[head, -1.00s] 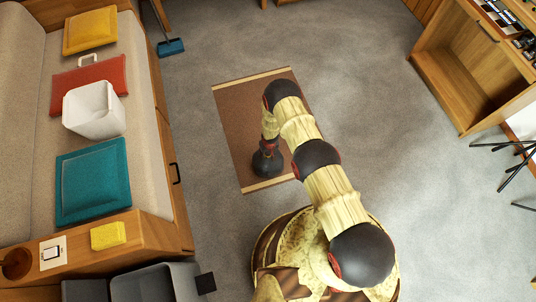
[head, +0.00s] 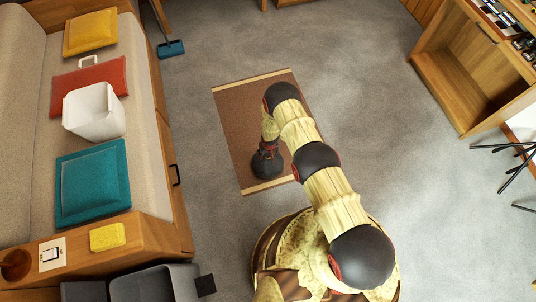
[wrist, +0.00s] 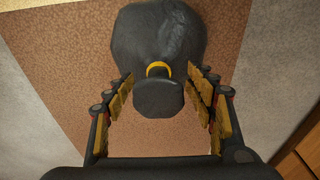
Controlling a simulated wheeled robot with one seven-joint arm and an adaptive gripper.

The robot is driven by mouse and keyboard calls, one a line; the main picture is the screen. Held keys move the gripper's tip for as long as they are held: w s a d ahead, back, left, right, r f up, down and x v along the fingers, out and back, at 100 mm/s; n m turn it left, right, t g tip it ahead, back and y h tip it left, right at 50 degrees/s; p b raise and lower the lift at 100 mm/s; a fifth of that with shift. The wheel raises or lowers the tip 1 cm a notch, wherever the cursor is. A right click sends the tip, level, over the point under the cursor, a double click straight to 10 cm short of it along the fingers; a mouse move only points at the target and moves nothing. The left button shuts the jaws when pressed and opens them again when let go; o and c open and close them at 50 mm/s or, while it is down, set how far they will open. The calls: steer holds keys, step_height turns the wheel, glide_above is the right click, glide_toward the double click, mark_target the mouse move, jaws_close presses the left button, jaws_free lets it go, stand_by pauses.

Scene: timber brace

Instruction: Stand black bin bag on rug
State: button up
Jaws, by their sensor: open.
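The black bin bag (head: 265,165) stands on the brown rug (head: 237,125), near the rug's front edge, partly covered by my arm in the head view. In the wrist view the bag (wrist: 160,35) has a wide dark body, a yellow tie round its neck and a flared top. The rug (wrist: 70,75) lies beneath it, with a pale end band. My gripper (wrist: 161,78) is open, with its fingers on both sides of the bag's neck and top. Gaps show between the fingers and the neck. In the head view my gripper (head: 268,147) is small and its fingers are unclear.
A sofa with cushions and a white bin (head: 95,112) is on the left. A grey open container (head: 155,283) stands at the front left. A blue dustpan (head: 170,48) lies at the back. A wooden cabinet (head: 465,75) is at the right. Grey carpet around the rug is clear.

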steer(key=shift+r, duration=0.15)
steer(key=r+p, duration=0.2)
steer(key=p, duration=0.1)
steer(key=r+p, duration=0.2)
steer(key=p, duration=0.1)
steer(key=r+p, duration=0.2)
steer(key=p, duration=0.1)
steer(key=shift+s+d+r, duration=0.1)
steer(key=shift+s, duration=0.25)
steer(key=r+p, duration=0.3)
steer(key=p, duration=0.1)
steer(key=r+p, duration=0.2)
steer(key=shift+s+d+r, duration=0.1)
steer(key=shift+s+r, duration=0.25)
